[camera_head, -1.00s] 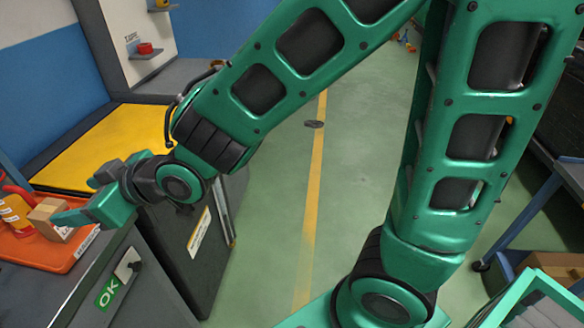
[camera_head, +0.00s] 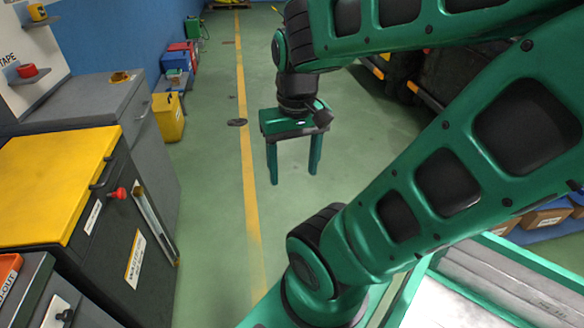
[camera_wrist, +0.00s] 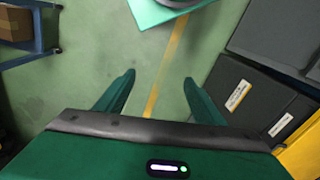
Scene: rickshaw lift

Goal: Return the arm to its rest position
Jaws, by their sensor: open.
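My gripper (camera_head: 294,178) is open and empty in the head view, its two green fingers pointing down over the green floor, just right of the yellow floor line. My green arm reaches across the upper right and bends back down to its base at the bottom. In the wrist view, my gripper (camera_wrist: 158,78) also shows its two fingers wide apart, with only floor and the yellow line between them.
At left stand a dark cabinet with a yellow top (camera_head: 52,185) and a grey cabinet (camera_head: 95,100). A yellow bin (camera_head: 168,117) stands behind them. A blue cart (camera_wrist: 40,30) shows in the wrist view. The floor (camera_head: 205,215) around the yellow line is clear.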

